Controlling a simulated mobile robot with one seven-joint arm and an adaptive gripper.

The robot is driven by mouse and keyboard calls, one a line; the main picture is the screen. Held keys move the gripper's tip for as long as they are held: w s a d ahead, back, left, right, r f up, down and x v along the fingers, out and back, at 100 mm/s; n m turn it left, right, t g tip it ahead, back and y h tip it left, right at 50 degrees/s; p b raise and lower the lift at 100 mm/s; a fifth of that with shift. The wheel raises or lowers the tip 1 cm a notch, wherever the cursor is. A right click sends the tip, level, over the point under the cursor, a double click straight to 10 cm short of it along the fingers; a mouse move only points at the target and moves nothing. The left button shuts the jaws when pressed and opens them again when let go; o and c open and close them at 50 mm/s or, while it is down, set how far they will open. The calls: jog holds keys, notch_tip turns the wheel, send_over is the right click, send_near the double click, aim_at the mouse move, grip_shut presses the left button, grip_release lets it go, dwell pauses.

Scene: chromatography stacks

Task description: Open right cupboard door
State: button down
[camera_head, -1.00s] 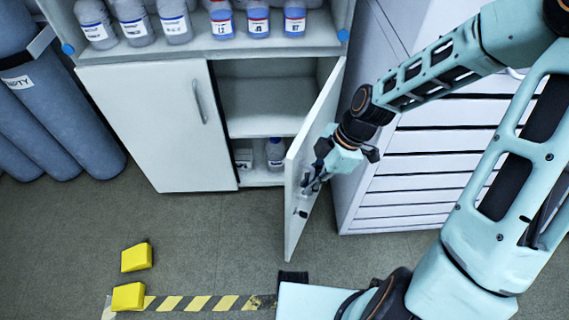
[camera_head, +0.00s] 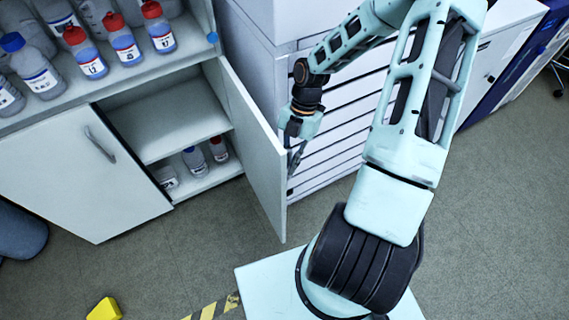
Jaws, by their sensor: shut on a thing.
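The right cupboard door (camera_head: 256,150) is a white panel hinged at the right side of the cupboard. It stands wide open, swung out toward the drawer unit, with its inner face toward the left of the picture. My gripper (camera_head: 294,162) is at the outer face of this door, on its right side, and is shut on its handle. The handle is hidden behind the fingers and the door. The cupboard opening (camera_head: 170,125) shows a shelf and several bottles (camera_head: 205,155) low down inside.
The left cupboard door (camera_head: 75,175) is shut, with a grey handle. Bottles (camera_head: 122,38) stand on the shelf above. A white drawer unit (camera_head: 345,110) stands close to the right of the open door.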

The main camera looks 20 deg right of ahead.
jog(key=c, duration=2.3)
grip_release()
jog(key=v, duration=1.2)
jog(key=shift+a, duration=0.1)
jog(key=shift+s, duration=0.15)
